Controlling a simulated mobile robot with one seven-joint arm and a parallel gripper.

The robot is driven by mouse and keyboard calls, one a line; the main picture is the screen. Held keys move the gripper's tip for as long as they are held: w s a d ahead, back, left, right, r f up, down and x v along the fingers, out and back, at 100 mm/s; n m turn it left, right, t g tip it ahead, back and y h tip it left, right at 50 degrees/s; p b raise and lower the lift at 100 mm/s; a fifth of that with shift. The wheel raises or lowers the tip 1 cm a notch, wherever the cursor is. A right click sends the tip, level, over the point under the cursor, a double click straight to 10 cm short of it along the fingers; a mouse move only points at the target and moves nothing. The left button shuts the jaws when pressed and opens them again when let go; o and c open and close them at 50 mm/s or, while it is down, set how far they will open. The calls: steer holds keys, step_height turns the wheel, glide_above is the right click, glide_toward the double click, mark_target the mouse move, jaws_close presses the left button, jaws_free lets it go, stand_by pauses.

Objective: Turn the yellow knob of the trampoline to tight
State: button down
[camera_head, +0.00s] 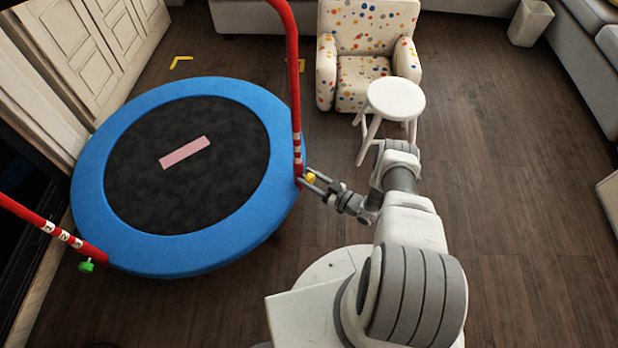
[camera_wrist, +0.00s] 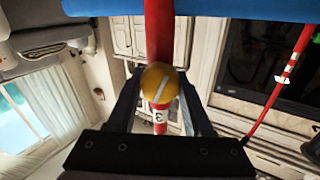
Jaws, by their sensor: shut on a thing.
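The trampoline (camera_head: 92,215) has a blue rim and a black mat and stands on the floor at the left in the head view. The yellow knob (camera_head: 311,177) sits at the foot of its right red post (camera_head: 296,100). In the wrist view the yellow knob (camera_wrist: 162,84) is round with a pale slanted line on its face, in front of the red post. My gripper (camera_head: 314,181) is shut on the knob, with one finger on each side, as the wrist view (camera_wrist: 163,88) also shows. A white band with a digit shows below the knob.
A green knob (camera_head: 86,266) is on the trampoline's left post (camera_head: 50,228). A pink strip (camera_head: 185,152) lies on the mat. A white stool (camera_head: 396,98) stands in front of a dotted armchair (camera_head: 362,50). The floor right of my arm is clear.

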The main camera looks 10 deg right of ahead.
stand_by(0.3)
steer(key=shift+c, duration=1.5)
jaws_free()
steer(key=shift+s+d, duration=0.1)
